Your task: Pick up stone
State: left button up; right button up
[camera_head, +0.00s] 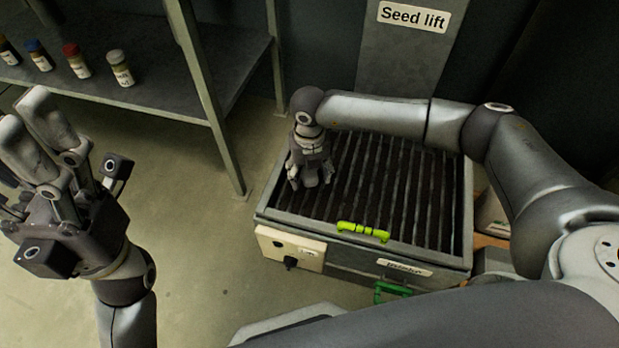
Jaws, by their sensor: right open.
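I cannot make out a stone; one under my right gripper would be hidden. My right gripper (311,181) is open, pointing down over the left part of the dark slatted grate (400,190) of the intake box. I cannot tell whether its fingertips touch the slats or whether anything lies between them. My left gripper (27,118) is raised at the left edge, fingers pointing up, away from the box. No held object shows in it, and its finger spacing is unclear.
The intake box has a metal rim (350,251), a yellow-green handle (363,231) and a control panel (290,249) with a knob. A metal shelf (150,92) with several small jars stands at upper left. A "Seed lift" column (400,70) rises behind. Bare floor (200,240) lies between.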

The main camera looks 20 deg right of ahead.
jog(key=c, duration=1.2)
jog(key=shift+r, duration=0.1)
